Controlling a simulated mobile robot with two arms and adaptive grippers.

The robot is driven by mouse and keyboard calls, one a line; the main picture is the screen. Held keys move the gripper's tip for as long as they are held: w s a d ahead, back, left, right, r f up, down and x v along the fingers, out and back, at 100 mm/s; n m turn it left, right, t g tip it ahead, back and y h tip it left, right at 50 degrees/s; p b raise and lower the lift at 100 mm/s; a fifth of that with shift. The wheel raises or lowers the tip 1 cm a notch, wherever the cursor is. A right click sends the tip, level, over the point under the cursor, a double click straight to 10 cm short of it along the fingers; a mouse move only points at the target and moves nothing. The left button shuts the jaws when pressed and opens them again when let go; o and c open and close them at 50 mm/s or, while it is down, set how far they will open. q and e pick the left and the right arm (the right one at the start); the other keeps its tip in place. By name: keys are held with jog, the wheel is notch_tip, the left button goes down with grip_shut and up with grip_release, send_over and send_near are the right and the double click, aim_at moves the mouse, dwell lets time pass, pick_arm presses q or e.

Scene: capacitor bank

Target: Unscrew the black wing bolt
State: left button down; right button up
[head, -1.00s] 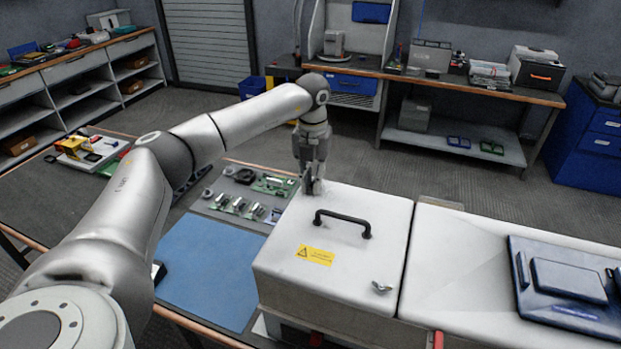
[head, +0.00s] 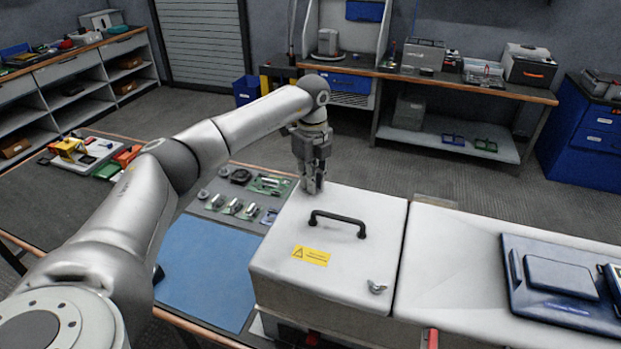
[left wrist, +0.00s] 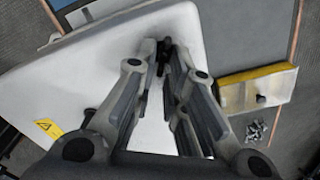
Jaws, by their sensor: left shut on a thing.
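The white box lid (head: 345,225) has a black handle (head: 338,220) and a yellow warning label (head: 311,255). My left gripper (head: 313,188) points down at the lid's back left corner. In the left wrist view its fingertips (left wrist: 164,48) are closed around a small dark thing, which looks like the black wing bolt (left wrist: 163,57). The fingers hide most of the bolt, and how far it is turned cannot be seen. A silver wing bolt (head: 377,287) sits at the lid's front right corner. My right gripper is not in view.
A white surface carries a dark blue case (head: 560,280) to the right. On the left, a blue mat (head: 205,275) lies beside a grey tray of several small parts (head: 238,207). The left wrist view shows a yellow-edged block (left wrist: 257,88) and loose metal pieces (left wrist: 255,132).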

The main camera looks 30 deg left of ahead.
pick_arm(q)
jog(key=n, duration=0.5)
jog(key=shift+w+f, duration=0.2)
jog(key=shift+n+p, duration=0.3)
jog(key=c, duration=1.8)
grip_release()
jog(key=shift+o, duration=0.7)
jog(key=shift+w, duration=0.1)
jog(key=shift+r, duration=0.25)
notch_tip(320, 180, up, 12)
jog(key=shift+f, duration=0.25)
